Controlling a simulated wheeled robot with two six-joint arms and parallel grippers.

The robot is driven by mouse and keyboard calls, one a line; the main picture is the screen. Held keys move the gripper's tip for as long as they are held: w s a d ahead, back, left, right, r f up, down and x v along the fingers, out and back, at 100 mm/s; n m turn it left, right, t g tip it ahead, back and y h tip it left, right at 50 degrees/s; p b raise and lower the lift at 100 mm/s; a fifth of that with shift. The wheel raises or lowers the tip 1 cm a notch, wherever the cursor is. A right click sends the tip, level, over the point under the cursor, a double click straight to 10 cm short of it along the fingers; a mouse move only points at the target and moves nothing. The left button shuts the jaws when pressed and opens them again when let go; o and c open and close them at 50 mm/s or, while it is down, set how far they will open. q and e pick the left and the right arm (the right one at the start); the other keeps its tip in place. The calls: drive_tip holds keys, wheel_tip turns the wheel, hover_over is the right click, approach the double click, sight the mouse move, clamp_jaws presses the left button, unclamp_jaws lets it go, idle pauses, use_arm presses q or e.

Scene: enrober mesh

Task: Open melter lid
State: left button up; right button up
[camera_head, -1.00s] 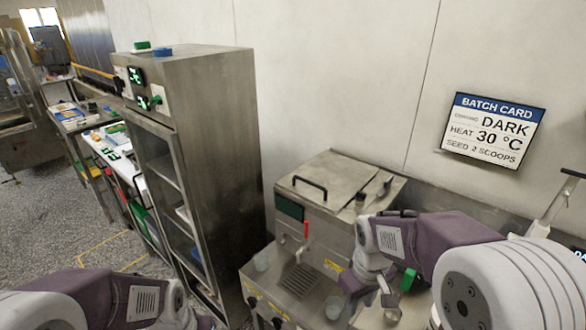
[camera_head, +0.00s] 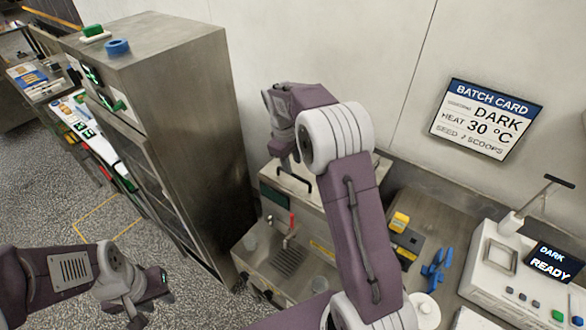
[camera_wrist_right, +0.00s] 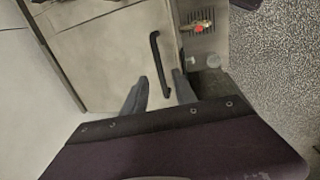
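The melter is a steel box in the middle of the head view, with its lid (camera_head: 289,182) lying flat and shut. The lid's black bar handle (camera_head: 308,184) is partly hidden by my right arm; the handle shows whole in the right wrist view (camera_wrist_right: 159,63). My right gripper (camera_head: 286,163) is above the lid beside the handle. In the right wrist view, its two fingers (camera_wrist_right: 160,92) are apart with nothing held, and the handle's end reaches toward the gap between them. Contact cannot be told. My left gripper (camera_head: 146,302) is low at the left, away from the melter; its fingers are unclear.
A tall steel cabinet (camera_head: 165,70) stands close left of the melter. A red tap (camera_head: 291,222) is on the melter's front. At right are blue pieces (camera_head: 436,270), a yellow-and-black item (camera_head: 400,222) and a white machine (camera_head: 510,275) with a "DARK READY" screen.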

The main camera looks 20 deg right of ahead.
sight(294, 176)
drive_tip(key=x, duration=0.4)
drive_tip(key=shift+w+d+f+p, duration=0.1)
drive_tip(key=shift+w+f+p, duration=0.05)
drive_tip(key=shift+f+p, duration=0.2)
drive_tip(key=shift+s+f, duration=0.15)
drive_tip(key=shift+s, duration=0.1)
drive_tip(key=shift+w+f, duration=0.1)
drive_tip(key=shift+w, duration=0.05)
drive_tip(key=shift+w, duration=0.1)
clamp_jaws()
idle(0.6)
